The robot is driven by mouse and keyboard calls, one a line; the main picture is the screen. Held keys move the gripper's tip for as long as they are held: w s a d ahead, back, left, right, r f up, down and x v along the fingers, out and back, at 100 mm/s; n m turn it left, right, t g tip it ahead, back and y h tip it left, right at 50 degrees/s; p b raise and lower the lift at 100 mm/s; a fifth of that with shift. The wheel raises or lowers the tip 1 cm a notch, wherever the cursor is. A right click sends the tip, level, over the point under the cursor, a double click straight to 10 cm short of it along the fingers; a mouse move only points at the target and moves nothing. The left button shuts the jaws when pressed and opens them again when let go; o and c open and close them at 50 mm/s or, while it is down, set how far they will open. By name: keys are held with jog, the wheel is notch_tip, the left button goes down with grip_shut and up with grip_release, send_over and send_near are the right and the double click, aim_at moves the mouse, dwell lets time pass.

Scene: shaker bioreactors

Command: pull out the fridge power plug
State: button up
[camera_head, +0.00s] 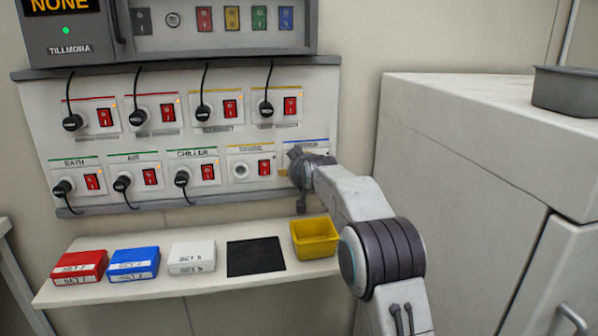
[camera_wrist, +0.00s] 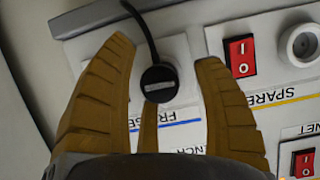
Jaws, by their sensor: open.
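The fridge power plug (camera_wrist: 158,83) is a round black plug with a black cord, seated at the panel under my gripper in the wrist view. A partly covered blue-striped label reading "FRI..." (camera_wrist: 172,122) is beside it. My gripper (camera_wrist: 164,54) is open, with brown ribbed fingers on either side of the plug and a gap on both sides. Whether any finger touches it cannot be told. In the head view my gripper (camera_head: 302,168) is at the lower right of the socket panel (camera_head: 328,110) and hides the plug there.
A red switch (camera_wrist: 240,55) and an empty SPARE socket (camera_wrist: 303,45) are close by. Other plugs fill the panel. Below, a shelf (camera_head: 215,278) holds red, blue and white boxes, a black mat (camera_head: 255,257) and a yellow bin (camera_head: 314,240). A white cabinet (camera_head: 450,150) stands right.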

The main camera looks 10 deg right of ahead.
grip_shut()
jog(key=shift+f, duration=0.1)
dwell(0.5)
jog(key=shift+s+b, duration=0.35)
jog(key=shift+b, duration=0.1)
jog(key=shift+s+b, duration=1)
dwell(0.5)
jog(key=shift+s+b, duration=1.45)
jog(key=shift+b, duration=0.05)
